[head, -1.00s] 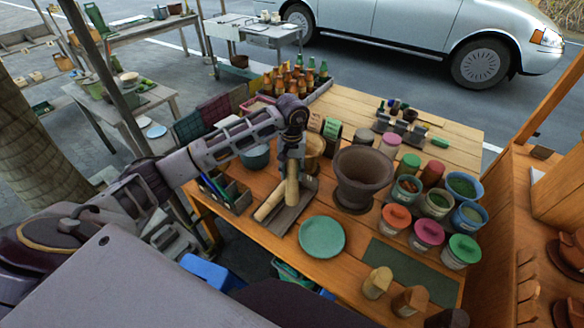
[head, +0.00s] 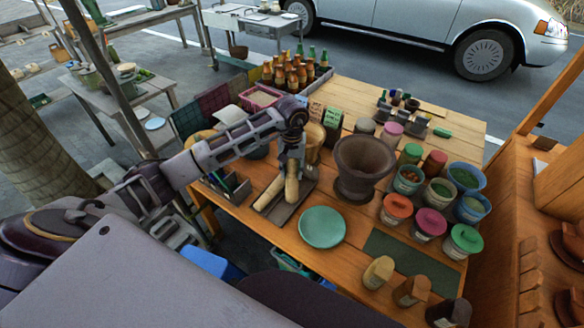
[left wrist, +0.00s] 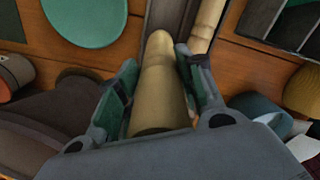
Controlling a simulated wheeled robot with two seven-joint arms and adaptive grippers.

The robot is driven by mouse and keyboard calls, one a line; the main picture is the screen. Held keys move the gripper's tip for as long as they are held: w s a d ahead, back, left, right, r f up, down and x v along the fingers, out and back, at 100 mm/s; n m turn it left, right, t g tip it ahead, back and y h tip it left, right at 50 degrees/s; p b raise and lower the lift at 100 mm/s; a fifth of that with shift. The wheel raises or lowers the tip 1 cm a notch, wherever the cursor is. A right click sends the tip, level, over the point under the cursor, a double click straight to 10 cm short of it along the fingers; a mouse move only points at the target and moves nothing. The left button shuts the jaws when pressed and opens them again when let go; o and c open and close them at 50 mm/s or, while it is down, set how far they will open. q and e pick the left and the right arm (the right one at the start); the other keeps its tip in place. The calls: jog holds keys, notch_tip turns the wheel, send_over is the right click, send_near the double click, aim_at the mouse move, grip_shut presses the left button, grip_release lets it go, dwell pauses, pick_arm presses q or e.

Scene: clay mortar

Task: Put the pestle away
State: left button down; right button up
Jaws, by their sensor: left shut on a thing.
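A tan wooden pestle (head: 292,186) hangs nearly upright from my left gripper (head: 292,160). In the left wrist view the pestle (left wrist: 158,85) lies between the two green-lined fingers of my left gripper (left wrist: 160,88), which are shut on it. Its lower end is over the grey tray (head: 277,214); I cannot tell whether it touches. A second tan wooden rod (head: 268,192) lies in the tray's left part and shows in the left wrist view (left wrist: 207,18). The dark brown mortar (head: 362,160) stands upright to the right. My right gripper is not in view.
A green plate (head: 322,227) lies in front of the tray. Several lidded and open tubs (head: 430,222) stand right of the mortar. A divided dark box (head: 228,186) is left of the tray. A crate of bottles (head: 290,76) stands behind.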

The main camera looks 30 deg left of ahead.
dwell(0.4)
pick_arm(q)
jog(key=c, duration=0.8)
grip_release()
jog(key=shift+r, duration=0.15)
jog(key=shift+r, duration=5.9)
